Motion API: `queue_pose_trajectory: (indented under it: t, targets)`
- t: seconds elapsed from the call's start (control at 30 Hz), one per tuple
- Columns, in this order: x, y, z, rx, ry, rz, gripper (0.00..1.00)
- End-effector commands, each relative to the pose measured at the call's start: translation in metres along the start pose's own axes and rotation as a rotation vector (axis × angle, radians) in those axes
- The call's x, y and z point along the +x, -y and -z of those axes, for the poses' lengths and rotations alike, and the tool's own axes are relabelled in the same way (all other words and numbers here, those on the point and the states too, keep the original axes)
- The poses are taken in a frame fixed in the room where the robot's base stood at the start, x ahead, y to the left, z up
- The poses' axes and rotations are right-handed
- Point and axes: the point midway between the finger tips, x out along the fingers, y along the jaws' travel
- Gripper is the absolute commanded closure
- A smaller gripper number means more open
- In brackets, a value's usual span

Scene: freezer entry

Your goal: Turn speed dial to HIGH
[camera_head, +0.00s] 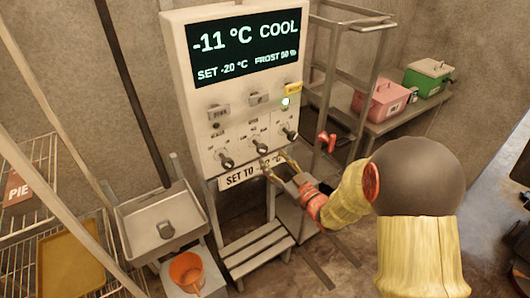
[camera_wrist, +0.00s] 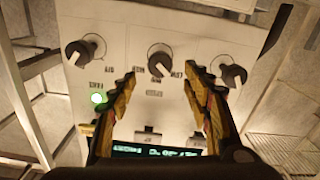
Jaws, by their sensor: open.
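A white control panel (camera_head: 235,110) stands upright with a row of three round dark dials with pale pointer bars. The middle dial (camera_head: 258,147) also shows in the wrist view (camera_wrist: 161,58), with small blurred lettering beside it that seems to include LOW and SPEED. My gripper (camera_head: 275,167) is open and empty, in front of the panel's lower part. In the wrist view its fingertips (camera_wrist: 158,82) are spread to either side below the middle dial and apart from it. The middle dial's exact setting is too small to read.
The other dials (camera_head: 226,160) (camera_head: 290,134) flank the middle one. A green lamp (camera_head: 285,102) glows above the right dial. A "SET TO" sign (camera_head: 252,173) is on the panel's lower edge. A sink (camera_head: 163,225), an orange bucket (camera_head: 187,271) and a side table (camera_head: 390,120) stand nearby.

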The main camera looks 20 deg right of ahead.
Motion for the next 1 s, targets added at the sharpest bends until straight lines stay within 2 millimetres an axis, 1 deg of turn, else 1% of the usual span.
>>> queue_pose_trajectory:
  t: [0.03, 0.2, 0.3, 0.4, 0.53, 0.73, 1.0]
  targets:
    - [0.009, 0.001, -0.001, 0.0, -0.001, 0.002, 0.51]
    - [0.035, 0.001, -0.001, 0.0, 0.001, 0.001, 0.51]
    - [0.047, 0.001, -0.001, -0.001, 0.0, 0.001, 0.51]
    - [0.054, 0.0, -0.001, 0.0, 0.002, -0.001, 0.51]
    - [0.058, 0.0, -0.001, 0.0, 0.003, -0.001, 0.51]
    - [0.058, 0.0, -0.001, 0.0, 0.003, -0.001, 0.51]
    - [0.058, 0.0, -0.001, 0.0, 0.003, -0.001, 0.66]
